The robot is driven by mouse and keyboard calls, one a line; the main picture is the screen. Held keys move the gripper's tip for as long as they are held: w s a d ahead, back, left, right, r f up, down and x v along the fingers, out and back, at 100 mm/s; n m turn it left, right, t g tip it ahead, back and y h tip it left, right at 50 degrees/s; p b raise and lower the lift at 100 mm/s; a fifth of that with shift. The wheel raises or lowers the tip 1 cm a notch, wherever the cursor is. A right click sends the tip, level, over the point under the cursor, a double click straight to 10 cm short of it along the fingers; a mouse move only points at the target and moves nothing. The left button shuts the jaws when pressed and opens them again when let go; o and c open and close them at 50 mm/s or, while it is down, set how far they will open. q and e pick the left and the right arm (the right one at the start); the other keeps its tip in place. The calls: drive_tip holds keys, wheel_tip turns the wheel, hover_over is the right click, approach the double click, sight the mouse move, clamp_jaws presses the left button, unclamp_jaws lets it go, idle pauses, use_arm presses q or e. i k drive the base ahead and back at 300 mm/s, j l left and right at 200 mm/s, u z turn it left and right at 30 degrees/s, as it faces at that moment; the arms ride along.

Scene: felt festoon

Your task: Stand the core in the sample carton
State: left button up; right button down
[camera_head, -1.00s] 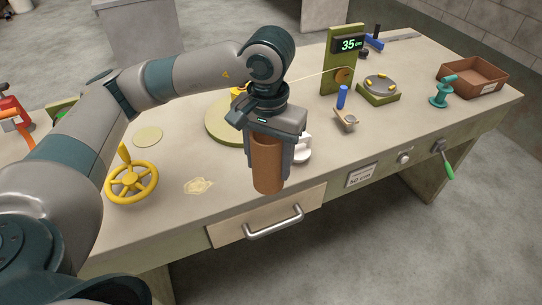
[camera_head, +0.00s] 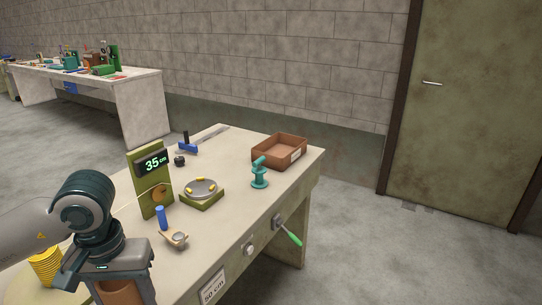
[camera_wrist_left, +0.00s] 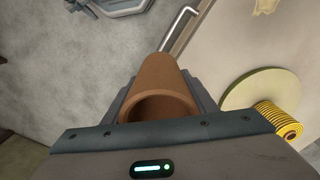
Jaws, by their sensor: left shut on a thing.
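The core (camera_head: 121,292) is a brown, hollow cylinder held by my left gripper (camera_head: 124,284), low at the left of the head view. In the left wrist view the core (camera_wrist_left: 164,82) sits between the two grey fingers, its open end toward the camera. My left gripper is shut on it. The head view cuts off its lower end. My right gripper is not in view.
On the bench (camera_head: 227,228), a green post with a "35 cm" display (camera_head: 152,165), a round dial plate (camera_head: 201,190), a blue-handled piece (camera_head: 162,216) and a teal stand (camera_head: 260,176) lie between gripper and box. A green-handled crank (camera_head: 290,235) juts from the front.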

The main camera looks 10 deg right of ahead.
sight(280, 156)
drive_tip(key=i+l+z, duration=0.25)
drive_tip(key=i+l, duration=0.2)
drive_tip(key=i+l+z, duration=0.25)
drive_tip(key=i+l, duration=0.15)
drive_tip(key=i, duration=0.2)
drive_tip(key=i+j+z, duration=0.2)
drive_tip(key=i, duration=0.15)
drive_tip(key=i+j+z, duration=0.2)
drive_tip(key=i+j, duration=0.15)
drive_tip(key=j, duration=0.15)
drive_tip(key=i+j+z, duration=0.15)
drive_tip(key=i+j, duration=0.05)
drive_tip(key=j, duration=0.1)
